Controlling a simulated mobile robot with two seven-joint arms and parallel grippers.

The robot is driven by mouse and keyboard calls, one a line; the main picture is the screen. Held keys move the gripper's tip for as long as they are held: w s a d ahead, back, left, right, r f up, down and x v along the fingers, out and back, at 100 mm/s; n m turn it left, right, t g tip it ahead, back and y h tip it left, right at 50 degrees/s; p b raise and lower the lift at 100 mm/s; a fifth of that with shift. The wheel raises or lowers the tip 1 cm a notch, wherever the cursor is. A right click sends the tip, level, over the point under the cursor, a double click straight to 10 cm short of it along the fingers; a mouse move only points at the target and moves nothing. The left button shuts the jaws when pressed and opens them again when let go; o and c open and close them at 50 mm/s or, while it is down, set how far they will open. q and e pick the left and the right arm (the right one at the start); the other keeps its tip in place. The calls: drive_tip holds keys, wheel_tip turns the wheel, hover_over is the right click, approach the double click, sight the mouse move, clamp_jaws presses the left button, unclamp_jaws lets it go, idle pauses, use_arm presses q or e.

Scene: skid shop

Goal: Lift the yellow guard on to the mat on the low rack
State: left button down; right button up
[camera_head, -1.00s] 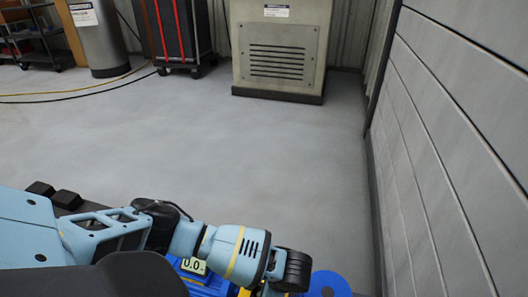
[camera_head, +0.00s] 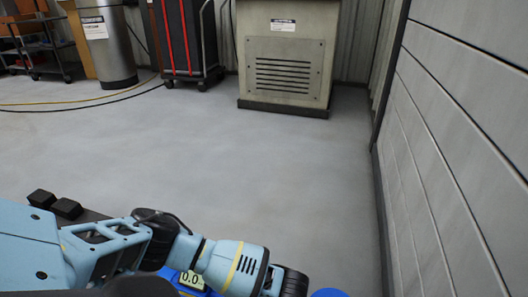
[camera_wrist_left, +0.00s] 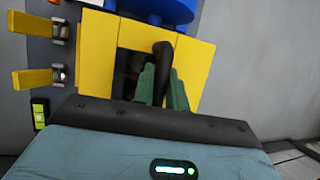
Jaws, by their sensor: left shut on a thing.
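The yellow guard (camera_wrist_left: 194,65) is a boxy frame with an opening, close in front of my left wrist. My left gripper (camera_wrist_left: 163,88) has its green fingers shut on the guard's dark handle (camera_wrist_left: 163,52) in front of that opening. In the head view my left arm comes in from the left, and its fingers and the guard are below the picture's edge. My right gripper is not in view. I cannot make out the mat or the low rack.
Blue machinery (camera_wrist_left: 160,8) is beyond the guard, with yellow tabs (camera_wrist_left: 35,78) to the left. A grey panelled wall (camera_head: 460,150) runs along the right. The floor (camera_head: 230,155) ahead is clear up to a vented cabinet (camera_head: 284,65) and a black trolley (camera_head: 180,40).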

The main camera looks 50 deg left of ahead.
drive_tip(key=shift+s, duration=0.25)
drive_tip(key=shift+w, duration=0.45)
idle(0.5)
use_arm(q)
drive_tip(key=shift+r, duration=0.1)
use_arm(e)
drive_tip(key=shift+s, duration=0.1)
